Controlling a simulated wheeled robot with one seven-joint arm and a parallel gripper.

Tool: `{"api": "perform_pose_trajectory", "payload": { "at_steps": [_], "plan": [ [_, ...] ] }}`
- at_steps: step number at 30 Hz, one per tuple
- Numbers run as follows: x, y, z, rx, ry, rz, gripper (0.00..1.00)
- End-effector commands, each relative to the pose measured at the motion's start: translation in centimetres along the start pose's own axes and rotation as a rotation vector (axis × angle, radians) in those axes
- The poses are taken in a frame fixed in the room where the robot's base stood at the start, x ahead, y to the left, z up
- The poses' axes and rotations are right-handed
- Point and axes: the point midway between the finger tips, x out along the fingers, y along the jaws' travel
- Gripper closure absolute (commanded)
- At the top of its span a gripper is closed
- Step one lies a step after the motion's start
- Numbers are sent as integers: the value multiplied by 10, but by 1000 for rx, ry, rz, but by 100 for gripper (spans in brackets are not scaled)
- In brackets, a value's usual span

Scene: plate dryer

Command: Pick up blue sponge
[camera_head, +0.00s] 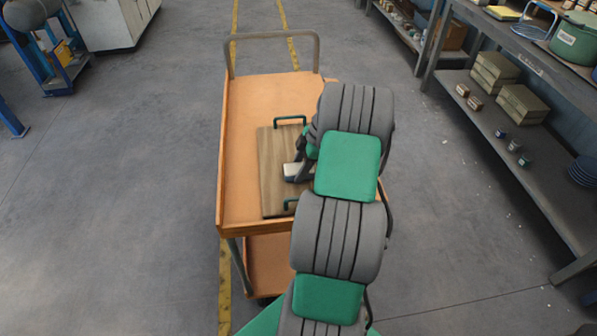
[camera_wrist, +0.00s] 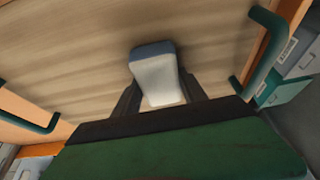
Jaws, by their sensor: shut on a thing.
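The sponge (camera_wrist: 155,76) shows in the wrist view as a pale, nearly white block with a blue-grey band along its far end. My gripper (camera_wrist: 159,90) is shut on it, with one dark finger on each side. In the head view the sponge (camera_head: 291,170) is a small pale patch at my gripper (camera_head: 300,168), over the wooden tray (camera_head: 272,190). My arm hides much of the gripper and the tray's right part there. I cannot tell whether the sponge touches the tray.
The tray has green handles (camera_head: 290,118) at its far and near ends and lies on an orange cart (camera_head: 245,130) with a raised rim and grey push bar. Shelves (camera_head: 510,110) with boxes and pots stand at the right. The floor left of the cart is clear.

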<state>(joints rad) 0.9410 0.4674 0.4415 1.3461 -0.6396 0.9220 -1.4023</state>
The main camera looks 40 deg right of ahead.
Motion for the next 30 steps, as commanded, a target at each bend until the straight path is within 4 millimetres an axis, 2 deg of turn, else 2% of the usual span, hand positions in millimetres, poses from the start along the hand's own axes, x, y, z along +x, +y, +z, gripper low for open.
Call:
{"api": "perform_pose_trajectory", "payload": {
  "at_steps": [1, 6, 17, 20, 22, 28, 30],
  "plan": [
    [0, 0, 0, 0, 0, 0, 78],
    [0, 0, 0, 0, 0, 0, 91],
    [-6, 1, -2, -1, 0, 2, 91],
    [-19, 1, -7, -2, -1, 5, 91],
    [-34, 1, -13, -3, -2, 6, 91],
    [-100, -34, -1, 3, -3, 8, 91],
    [-114, -51, 10, 5, -2, 5, 91]
  ]
}}
